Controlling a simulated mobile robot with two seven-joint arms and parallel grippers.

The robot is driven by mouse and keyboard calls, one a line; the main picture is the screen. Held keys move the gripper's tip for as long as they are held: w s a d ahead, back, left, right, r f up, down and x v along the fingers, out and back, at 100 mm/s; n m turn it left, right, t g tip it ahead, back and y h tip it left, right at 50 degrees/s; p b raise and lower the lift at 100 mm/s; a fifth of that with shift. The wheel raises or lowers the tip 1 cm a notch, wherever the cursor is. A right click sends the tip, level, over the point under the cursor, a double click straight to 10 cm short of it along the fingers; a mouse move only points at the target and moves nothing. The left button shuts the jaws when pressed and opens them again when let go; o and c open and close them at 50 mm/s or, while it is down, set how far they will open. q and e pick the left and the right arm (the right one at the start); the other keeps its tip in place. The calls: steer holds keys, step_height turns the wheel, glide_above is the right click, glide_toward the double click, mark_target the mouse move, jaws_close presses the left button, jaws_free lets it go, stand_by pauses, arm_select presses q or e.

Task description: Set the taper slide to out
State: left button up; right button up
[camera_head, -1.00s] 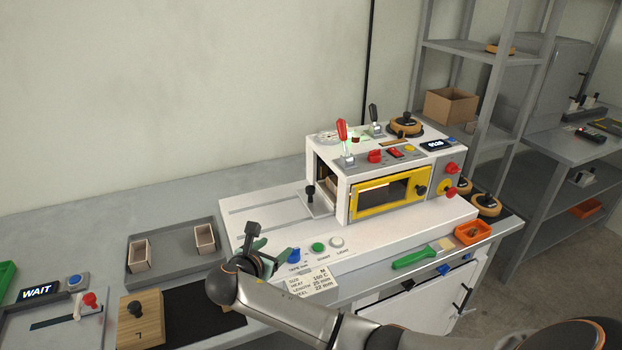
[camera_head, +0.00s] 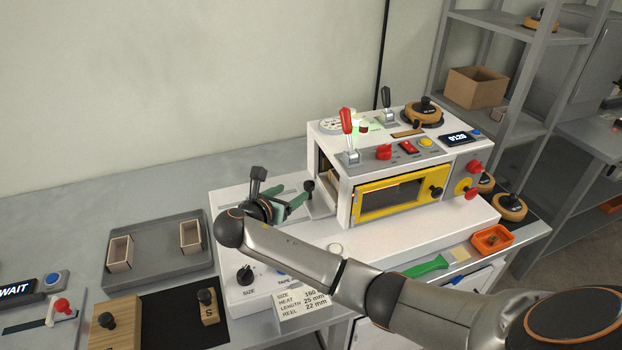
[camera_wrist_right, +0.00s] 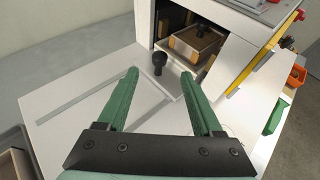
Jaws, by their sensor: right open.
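The slide shows as a black upright knob (camera_head: 308,185) on a pale flat plate at the open left end of the white machine. In the right wrist view the knob (camera_wrist_right: 159,61) stands just beyond the fingertips, about midway between them. My right gripper (camera_head: 302,195) is over the white base with its green fingers pointing at the knob. Its fingers (camera_wrist_right: 160,76) are spread apart and hold nothing. In the head view one finger partly overlaps the area by the knob, so contact cannot be told there. My left gripper is not in view.
The white machine (camera_head: 345,205) with a yellow-framed door stands right of the knob, with a red lever (camera_head: 347,122) on top. A grey tray (camera_head: 160,228) with two small boxes lies left.

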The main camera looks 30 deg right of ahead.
mark_target(308, 183)
steer(key=b+x, duration=0.1)
steer(key=x, duration=1.1)
steer(key=shift+s+f, duration=0.1)
steer(key=shift+s, duration=0.05)
jaws_close()
steer(key=shift+a, duration=0.1)
stand_by(0.9)
